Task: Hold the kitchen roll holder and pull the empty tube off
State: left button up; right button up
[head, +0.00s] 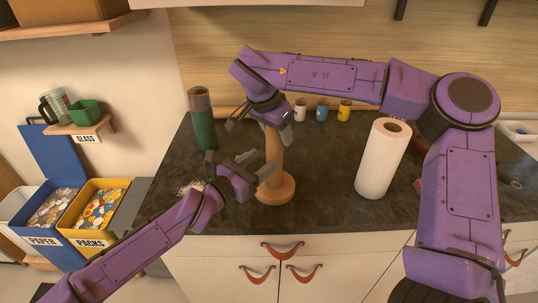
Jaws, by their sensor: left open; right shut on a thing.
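The kitchen roll holder (275,192) stands on the dark worktop, its round wooden base showing. A tan upright cylinder, which looks like the empty tube (274,150), rises from it; I cannot make out a separate post. My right gripper (268,119) comes from above and is shut at the upper end of this tube, which its fingers and wrist partly hide. My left gripper (259,164) is open, low and just left of the tube, above the base. Its fingers point toward the upright, and I see no grip on it.
A full white paper roll (381,165) stands to the right. A green bottle (203,128) stands to the left. Several small jars (321,110) line the back. A scrap pile (190,187) lies near the left front edge. Bins labelled PAPER (43,241) and PACKS (91,242) stand left of the counter.

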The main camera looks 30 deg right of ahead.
aim_at(269, 156)
pick_arm(q)
jog(key=x, duration=0.6)
jog(key=shift+d, duration=0.2)
jog(key=shift+f, duration=0.1)
jog(key=c, duration=0.9)
jog(key=o, duration=0.9)
jog(key=shift+a, duration=0.1)
jog(key=v, duration=1.2)
